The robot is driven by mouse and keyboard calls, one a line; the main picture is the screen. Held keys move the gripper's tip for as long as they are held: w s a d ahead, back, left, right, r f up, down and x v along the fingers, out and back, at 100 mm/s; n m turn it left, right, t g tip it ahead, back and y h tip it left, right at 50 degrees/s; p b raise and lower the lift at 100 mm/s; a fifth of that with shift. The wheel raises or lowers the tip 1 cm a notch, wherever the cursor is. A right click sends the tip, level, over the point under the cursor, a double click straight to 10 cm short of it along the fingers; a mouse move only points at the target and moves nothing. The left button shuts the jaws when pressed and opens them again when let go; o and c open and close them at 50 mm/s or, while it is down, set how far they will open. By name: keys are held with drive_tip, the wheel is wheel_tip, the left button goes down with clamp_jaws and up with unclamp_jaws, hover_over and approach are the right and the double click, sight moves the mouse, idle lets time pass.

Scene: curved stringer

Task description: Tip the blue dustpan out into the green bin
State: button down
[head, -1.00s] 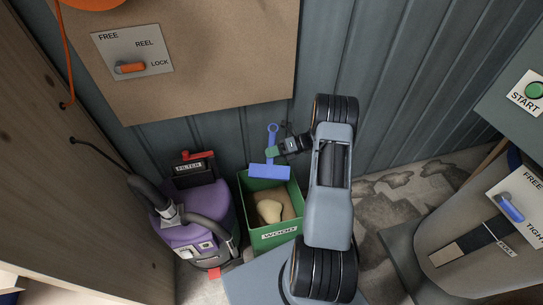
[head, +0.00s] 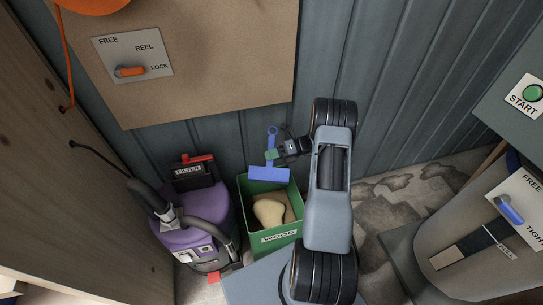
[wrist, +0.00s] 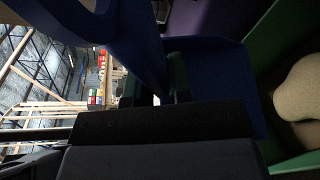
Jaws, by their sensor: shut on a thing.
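The blue dustpan (head: 269,173) hangs in my gripper (head: 271,154) over the back edge of the green bin (head: 252,217), with its handle and ring pointing up and its pan downward. My gripper is shut on its handle. The bin is marked WOOD and holds a pale tan lump (head: 269,212). In the wrist view the dustpan (wrist: 215,70) fills the middle, beside the bin's green wall (wrist: 262,30) and the pale lump (wrist: 300,90). The pan's inner face looks empty in the head view.
A purple vacuum (head: 196,232) with a grey hose stands left of the bin. A corrugated wall (head: 400,90) and a brown board (head: 205,60) are behind. A grey drum (head: 470,245) is at the right. Patchy floor (head: 385,210) lies between.

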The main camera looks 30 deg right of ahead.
drive_tip(key=shift+r, duration=0.1)
idle(0.4)
drive_tip(key=shift+r+n+t+h+p, duration=0.35)
drive_tip(key=shift+r+n+h, duration=0.15)
drive_tip(key=shift+n, duration=0.6)
drive_tip(key=shift+r+n+h, duration=0.1)
drive_tip(key=shift+n+h, duration=0.3)
drive_tip(key=shift+n, duration=0.2)
drive_tip(key=n+t+b, duration=0.1)
drive_tip(key=n+t+h+b, duration=0.1)
drive_tip(key=n, duration=0.1)
drive_tip(key=shift+r, duration=0.3)
drive_tip(key=shift+r+n+t+h+b, duration=0.35)
drive_tip(key=shift+n+h+b, duration=0.25)
drive_tip(key=shift+n, duration=0.2)
drive_tip(key=shift+r+n, duration=0.15)
drive_tip(key=shift+n, duration=0.15)
